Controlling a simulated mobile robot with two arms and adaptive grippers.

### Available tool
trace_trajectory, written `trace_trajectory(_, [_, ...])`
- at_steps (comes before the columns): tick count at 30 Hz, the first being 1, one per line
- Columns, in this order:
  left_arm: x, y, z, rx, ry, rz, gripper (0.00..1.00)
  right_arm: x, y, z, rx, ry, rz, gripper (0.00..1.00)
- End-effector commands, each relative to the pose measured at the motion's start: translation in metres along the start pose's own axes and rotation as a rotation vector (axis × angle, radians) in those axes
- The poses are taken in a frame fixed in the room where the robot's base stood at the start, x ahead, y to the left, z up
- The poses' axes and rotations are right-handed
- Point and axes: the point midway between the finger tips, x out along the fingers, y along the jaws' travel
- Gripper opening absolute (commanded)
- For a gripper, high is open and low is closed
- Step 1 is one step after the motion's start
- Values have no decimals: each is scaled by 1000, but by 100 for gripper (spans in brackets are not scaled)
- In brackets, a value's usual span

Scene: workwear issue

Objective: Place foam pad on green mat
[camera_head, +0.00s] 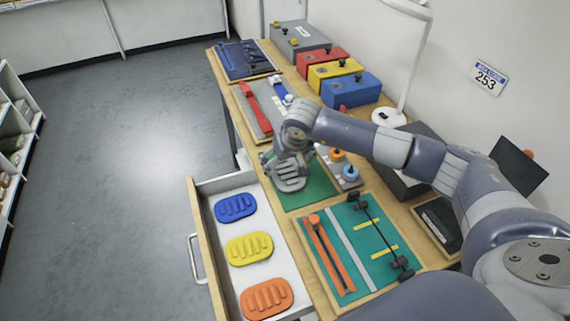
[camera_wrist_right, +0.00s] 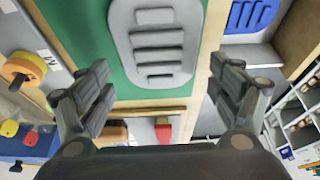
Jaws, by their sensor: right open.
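A grey foam pad (camera_head: 290,178) with raised ribs lies on the green mat (camera_head: 318,187), near the mat's left edge, beside the open drawer. In the right wrist view the grey pad (camera_wrist_right: 157,40) lies flat on the green mat (camera_wrist_right: 104,72), close to the wooden table edge. My right gripper (camera_head: 283,165) is over the far end of the pad. In the wrist view its two fingers (camera_wrist_right: 160,88) are wide apart with nothing between them, and the pad lies beyond them. My left gripper is not in view.
The open drawer (camera_head: 205,233) holds a blue pad (camera_head: 236,208), a yellow pad (camera_head: 249,248) and an orange pad (camera_head: 267,298). A teal board (camera_head: 340,245) with straps lies in front of the mat. Red, yellow and blue boxes (camera_head: 350,90) stand farther back, near a white lamp (camera_head: 389,117).

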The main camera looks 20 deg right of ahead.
Motion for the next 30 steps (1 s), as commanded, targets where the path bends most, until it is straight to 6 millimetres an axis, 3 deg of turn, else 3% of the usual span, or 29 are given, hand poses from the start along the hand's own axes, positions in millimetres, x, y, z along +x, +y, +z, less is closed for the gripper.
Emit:
trace_trajectory(9, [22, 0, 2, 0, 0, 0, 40, -67, 1, 0, 0, 4, 1, 85])
trace_trajectory(13, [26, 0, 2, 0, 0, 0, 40, -87, 1, 0, -1, 3, 2, 85])
trace_trajectory(19, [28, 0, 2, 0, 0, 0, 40, -101, 0, 1, 1, 0, 2, 85])
trace_trajectory(30, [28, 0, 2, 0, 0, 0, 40, -101, 1, 1, 1, -1, 2, 85])
